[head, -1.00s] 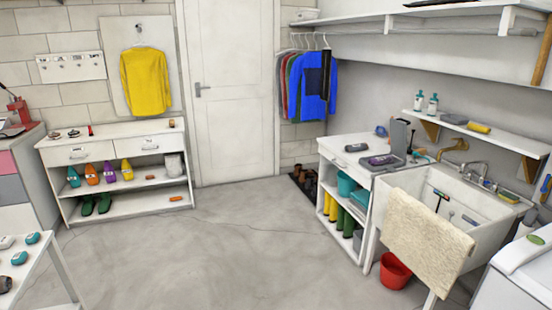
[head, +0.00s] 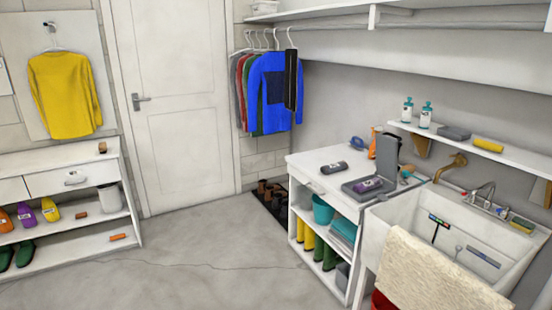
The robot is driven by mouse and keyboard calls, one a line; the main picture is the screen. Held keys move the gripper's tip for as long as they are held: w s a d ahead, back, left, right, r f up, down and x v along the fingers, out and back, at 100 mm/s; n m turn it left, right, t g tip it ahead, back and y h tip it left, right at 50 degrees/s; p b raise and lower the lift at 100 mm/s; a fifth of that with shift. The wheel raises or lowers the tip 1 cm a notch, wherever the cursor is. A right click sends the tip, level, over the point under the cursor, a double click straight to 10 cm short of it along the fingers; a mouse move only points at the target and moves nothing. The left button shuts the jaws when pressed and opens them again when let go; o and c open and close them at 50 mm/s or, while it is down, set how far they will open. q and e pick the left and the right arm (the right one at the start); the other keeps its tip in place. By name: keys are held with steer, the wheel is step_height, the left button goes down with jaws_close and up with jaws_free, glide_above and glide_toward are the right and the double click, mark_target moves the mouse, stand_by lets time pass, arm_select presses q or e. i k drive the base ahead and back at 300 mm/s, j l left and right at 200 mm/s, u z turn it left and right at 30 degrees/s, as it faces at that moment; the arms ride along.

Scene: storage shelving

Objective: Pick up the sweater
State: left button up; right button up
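A yellow sweater (head: 65,94) hangs on a hanger from a hook on a pale board on the back wall, left of the door. Several more tops hang on a rail right of the door. The front one is a blue sweater (head: 269,96) with a dark patch. Green, red and grey garments show behind its left edge. A narrow black item (head: 291,80) hangs at its right. Which sweater the task means cannot be told. Neither of my grippers is in view.
A white shoe shelf (head: 95,179) stands below the yellow sweater. A white cabinet (head: 325,182) and a sink (head: 410,218) with a cream towel (head: 430,275) line the right side. Dark shoes on a mat (head: 272,206) lie below the rail. The grey floor (head: 200,262) between is clear.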

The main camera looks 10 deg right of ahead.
mark_target(375, 183)
steer(key=i+z, duration=0.15)
steer(key=i, duration=1.25)
steer(key=i+z, duration=0.15)
steer(key=i, duration=0.3)
steer(key=i+j+z, duration=0.15)
steer(key=i, duration=0.25)
steer(key=i+j+z, duration=0.15)
steer(key=i, duration=0.3)
steer(key=i+j+z, duration=0.1)
steer(key=i+z, duration=0.25)
steer(key=i+j+z, duration=0.3)
steer(key=i+l, duration=0.05)
steer(key=i, duration=0.05)
